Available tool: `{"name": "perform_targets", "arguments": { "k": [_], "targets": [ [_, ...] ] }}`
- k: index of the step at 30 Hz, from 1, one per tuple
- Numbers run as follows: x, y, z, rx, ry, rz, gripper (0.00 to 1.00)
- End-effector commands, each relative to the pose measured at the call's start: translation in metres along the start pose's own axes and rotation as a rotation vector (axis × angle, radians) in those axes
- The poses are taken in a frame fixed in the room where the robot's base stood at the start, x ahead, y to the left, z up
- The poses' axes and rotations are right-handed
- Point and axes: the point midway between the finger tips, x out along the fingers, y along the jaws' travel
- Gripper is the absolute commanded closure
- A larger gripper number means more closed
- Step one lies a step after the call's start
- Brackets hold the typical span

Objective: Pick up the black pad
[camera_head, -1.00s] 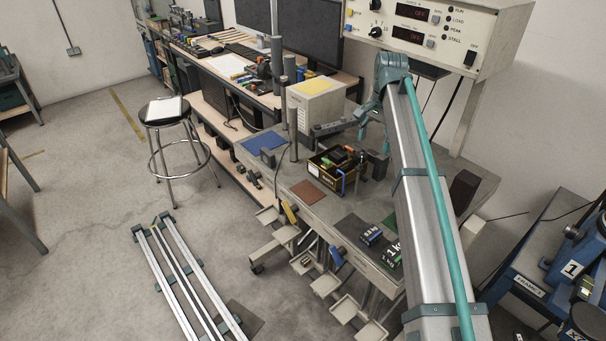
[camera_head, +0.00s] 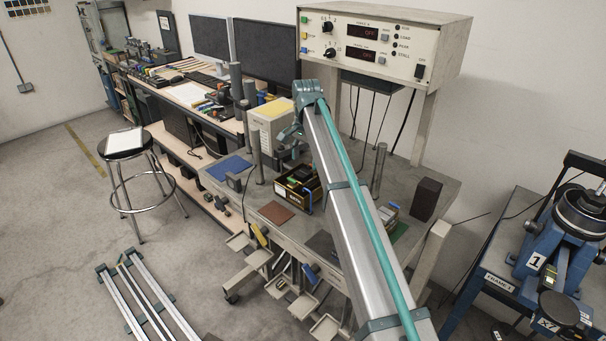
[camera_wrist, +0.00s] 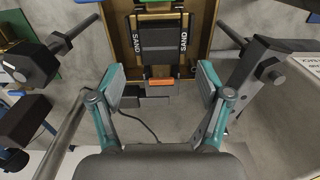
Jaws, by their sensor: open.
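The black pad (camera_head: 323,243) appears to be the dark flat mat near the front edge of the grey bench. My arm hides part of it in the head view, and I cannot make it out in the wrist view. My gripper (camera_wrist: 161,84) is open, with its two teal fingers wide apart and nothing between the pads. It is over the back part of the bench near a tan box (camera_wrist: 207,42), away from the dark mat. Black blocks marked SAND (camera_wrist: 163,42) lie in that box, beyond the fingertips.
A red-brown pad (camera_head: 276,212) and a blue pad (camera_head: 229,167) lie left on the bench. A green pad (camera_head: 399,232) is partly hidden right of my arm. Upright posts (camera_head: 379,170) and the control box (camera_head: 384,48) stand around the bench. A stool (camera_head: 124,145) stands left.

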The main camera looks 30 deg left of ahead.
Motion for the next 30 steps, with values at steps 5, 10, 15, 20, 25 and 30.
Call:
{"name": "perform_targets", "arguments": {
  "k": [5,10,15,20,25,30],
  "targets": [
    [0.024,0.001,0.001,0.000,-0.002,0.002,0.23],
    [0.037,0.000,0.001,0.000,-0.001,0.001,0.23],
    [0.038,0.000,0.000,0.000,0.000,0.000,0.23],
    [0.038,0.000,0.000,0.000,0.000,0.000,0.46],
    [0.038,0.000,0.000,0.000,-0.001,0.001,0.75],
    [0.038,0.000,0.000,0.000,-0.001,0.001,1.00]
  ]
}}
